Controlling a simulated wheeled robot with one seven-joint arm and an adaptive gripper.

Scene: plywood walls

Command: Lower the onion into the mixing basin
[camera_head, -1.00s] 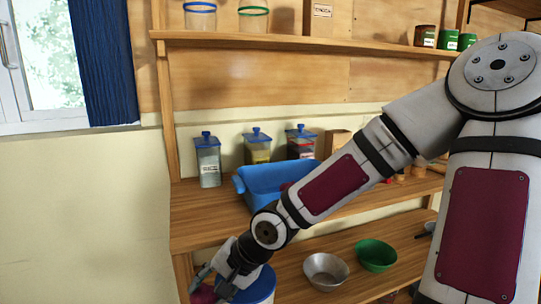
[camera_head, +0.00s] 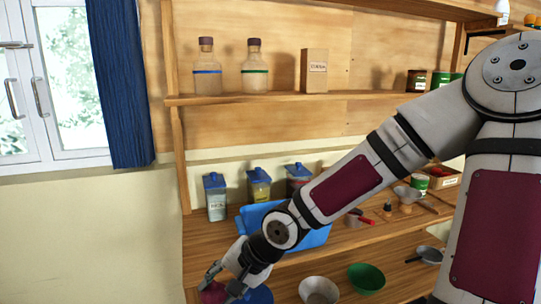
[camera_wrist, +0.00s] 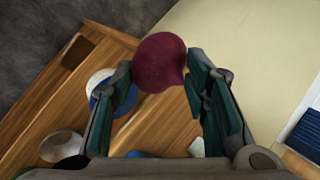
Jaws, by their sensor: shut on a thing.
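My gripper (camera_head: 225,291) is shut on a dark red onion (camera_head: 213,294) at the bottom left of the head view. In the wrist view the onion (camera_wrist: 160,60) sits between the tips of my gripper (camera_wrist: 164,76). A blue round vessel (camera_head: 259,296) is just right of the gripper, cut by the frame edge; a blue and white round shape (camera_wrist: 101,79) shows behind the left finger in the wrist view. A blue rectangular tub (camera_head: 252,217) stands on the middle shelf, partly behind my arm. I cannot tell which vessel is the mixing basin. The onion appears outside both.
A metal bowl (camera_head: 318,291) and a green bowl (camera_head: 366,278) stand on the lower shelf. Lidded canisters (camera_head: 216,199) stand behind the tub. Bottles (camera_head: 207,72) and a box (camera_head: 314,70) are on the upper shelf. Bare wall (camera_head: 90,235) is at left.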

